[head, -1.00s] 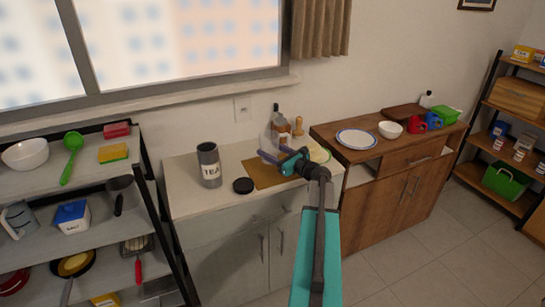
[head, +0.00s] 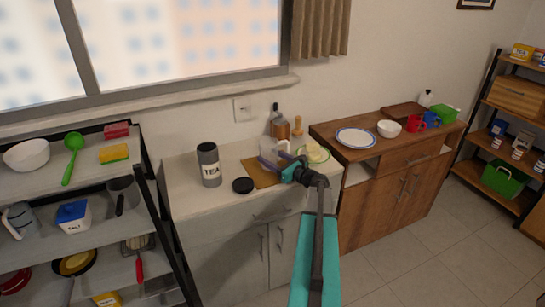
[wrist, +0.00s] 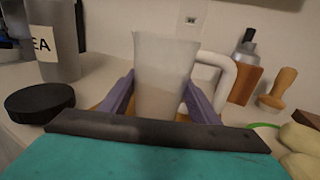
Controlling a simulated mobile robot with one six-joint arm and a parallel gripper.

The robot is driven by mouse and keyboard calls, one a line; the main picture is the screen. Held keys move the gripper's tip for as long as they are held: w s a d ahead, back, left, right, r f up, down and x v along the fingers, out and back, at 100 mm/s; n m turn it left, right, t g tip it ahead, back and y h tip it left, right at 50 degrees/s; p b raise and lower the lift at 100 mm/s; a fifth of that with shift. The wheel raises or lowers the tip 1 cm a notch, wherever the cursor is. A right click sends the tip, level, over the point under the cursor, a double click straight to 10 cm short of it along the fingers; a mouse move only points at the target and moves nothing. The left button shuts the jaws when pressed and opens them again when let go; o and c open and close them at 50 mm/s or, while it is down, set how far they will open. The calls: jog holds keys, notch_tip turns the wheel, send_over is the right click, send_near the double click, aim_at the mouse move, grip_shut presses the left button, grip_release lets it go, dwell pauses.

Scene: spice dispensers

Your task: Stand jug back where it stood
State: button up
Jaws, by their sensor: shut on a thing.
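A pale, see-through jug with a white handle stands upright between my purple fingers in the wrist view (wrist: 163,65). Its handle is on the right, and its lower end is hidden behind my gripper's dark front edge. My gripper (wrist: 160,100) is shut on the jug, with one finger on each side. In the head view my gripper (head: 277,162) and the jug (head: 268,148) are over the right part of the white counter, by the brown board (head: 259,174). I cannot tell whether the jug's base touches the surface.
A grey tea canister (head: 208,165) and a black round lid (head: 243,186) are left of the board. An amber bottle (head: 281,129) and a wooden tamper (head: 298,127) stand behind to the right. Pale lumps on a green-rimmed plate (head: 315,152) are close on the right.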

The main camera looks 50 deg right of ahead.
jog(key=shift+f, duration=0.15)
jog(key=o, duration=1.3)
jog(key=shift+o, duration=0.2)
jog(key=shift+r, duration=0.2)
jog(key=shift+s+f, duration=0.1)
jog(key=shift+s, duration=0.2)
jog(key=s+b, duration=0.3)
jog(key=s, duration=0.8)
jog(key=shift+s, duration=0.2)
jog(key=shift+w, duration=0.1)
